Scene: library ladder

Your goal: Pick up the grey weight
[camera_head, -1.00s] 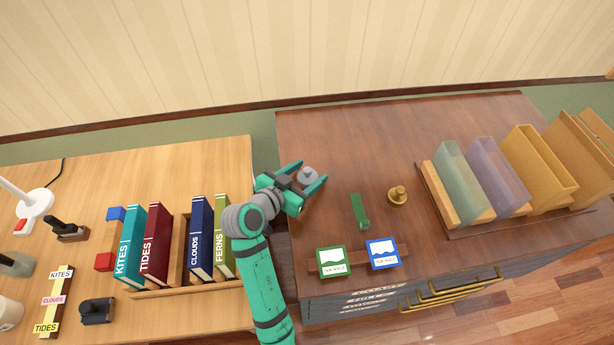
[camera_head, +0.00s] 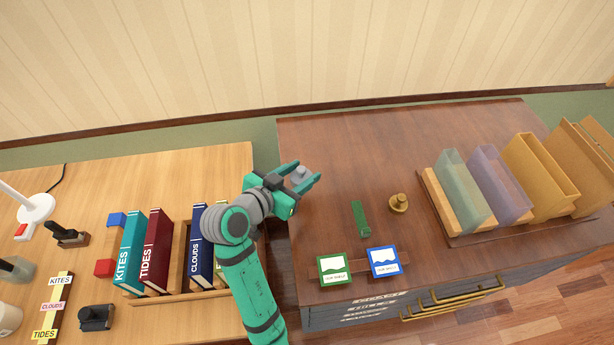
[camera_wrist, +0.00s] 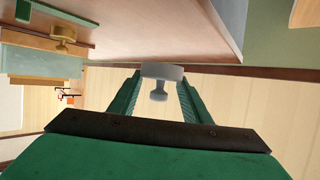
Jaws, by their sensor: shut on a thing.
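The grey weight (camera_head: 299,174) is a small round piece with a narrower knob, held between the fingers of my gripper (camera_head: 305,180) over the dark wooden cabinet top (camera_head: 335,140). In the wrist view the grey weight (camera_wrist: 162,74) sits between the tips of both fingers of my gripper (camera_wrist: 160,88), its wide disc at the far end and its knob towards the palm. My gripper is shut on it. The weight seems raised off the wood, though its exact height is hard to tell.
A brass weight (camera_head: 398,203) and a green bar-shaped piece (camera_head: 360,217) stand to the right. Green and blue framed cards (camera_head: 334,267) are at the front edge. Upright folders (camera_head: 497,180) fill the right side. Books (camera_head: 155,250) stand on the lighter table at left.

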